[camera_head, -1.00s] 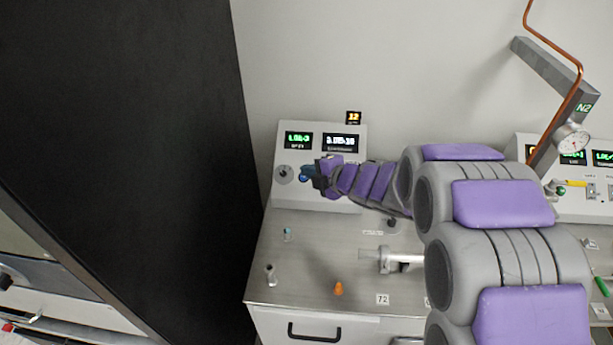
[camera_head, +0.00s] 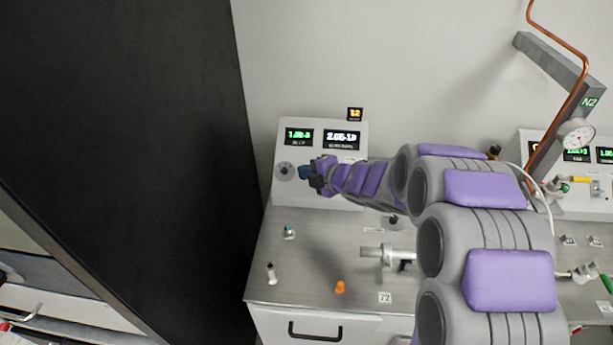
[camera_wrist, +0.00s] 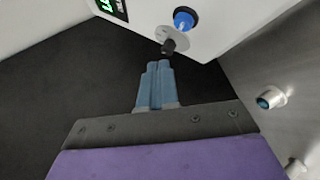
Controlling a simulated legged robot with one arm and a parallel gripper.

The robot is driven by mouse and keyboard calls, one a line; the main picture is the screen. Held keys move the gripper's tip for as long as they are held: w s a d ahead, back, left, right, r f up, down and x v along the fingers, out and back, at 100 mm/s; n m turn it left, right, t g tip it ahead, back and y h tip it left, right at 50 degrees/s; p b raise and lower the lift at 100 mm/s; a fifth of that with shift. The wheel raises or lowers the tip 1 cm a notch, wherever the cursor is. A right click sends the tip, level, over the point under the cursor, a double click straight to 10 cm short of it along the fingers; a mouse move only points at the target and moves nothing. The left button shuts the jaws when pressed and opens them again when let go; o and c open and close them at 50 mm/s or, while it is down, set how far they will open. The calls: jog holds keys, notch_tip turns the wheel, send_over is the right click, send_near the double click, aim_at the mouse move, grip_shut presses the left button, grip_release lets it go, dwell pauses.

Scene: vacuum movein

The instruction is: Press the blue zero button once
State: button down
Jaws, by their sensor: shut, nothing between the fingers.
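The blue button (camera_wrist: 184,18) sits in a dark ring on the white instrument panel in the wrist view. Beside it is a dark knob (camera_wrist: 168,46) on a round grey plate. My gripper (camera_wrist: 158,64) has its two blue fingers together and empty. Its tips appear just below the knob in that view, lower and left of the button; whether they touch the panel is unclear. In the head view my gripper (camera_head: 305,172) is in front of the instrument box (camera_head: 300,190), right of the grey knob (camera_head: 284,172). The button is not distinguishable there, probably hidden by the gripper.
The metal bench (camera_head: 320,240) holds an orange cone (camera_head: 340,287), small fittings (camera_head: 271,273) and a horizontal metal fitting (camera_head: 385,254) below my arm. A large dark panel (camera_head: 130,130) stands at left.

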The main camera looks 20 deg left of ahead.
jog(key=f, duration=0.1)
jog(key=w+a+f, duration=0.1)
jog(key=a+f, duration=0.1)
jog(key=shift+w, duration=0.35)
jog(key=shift+w+d+f, duration=0.1)
jog(key=shift+w, duration=0.05)
jog(key=shift+d+r, duration=0.2)
jog(key=shift+d, duration=0.6)
jog(key=shift+a+f, duration=0.2)
jog(key=shift+a, duration=0.65)
jog(key=shift+d+r, duration=0.15)
jog(key=shift+d, duration=0.55)
jog(key=shift+a, duration=0.55)
jog(key=shift+d, duration=0.45)
jog(key=shift+a, duration=0.1)
